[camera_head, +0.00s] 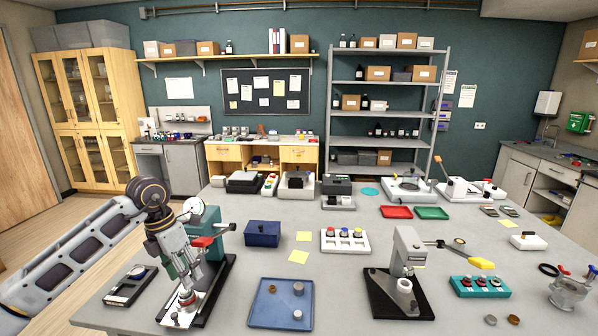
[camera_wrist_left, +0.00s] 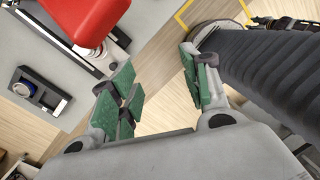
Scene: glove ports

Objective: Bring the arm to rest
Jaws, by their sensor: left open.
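My left arm (camera_head: 75,250) reaches in from the left over the table's near left part. My left gripper (camera_head: 180,270) points down beside the green press with a red handle (camera_head: 202,242). In the left wrist view the gripper (camera_wrist_left: 158,88) has its green-padded fingers spread, with nothing between them but the wood floor behind. The red handle (camera_wrist_left: 85,20) shows close by at the top left of that view, apart from the fingers. My right gripper is in neither view.
A dark device with a round dial (camera_head: 130,285) lies left of the press. A blue tray (camera_head: 281,304) with small parts, a dark blue box (camera_head: 262,233) and a second press on a black base (camera_head: 398,300) stand to the right.

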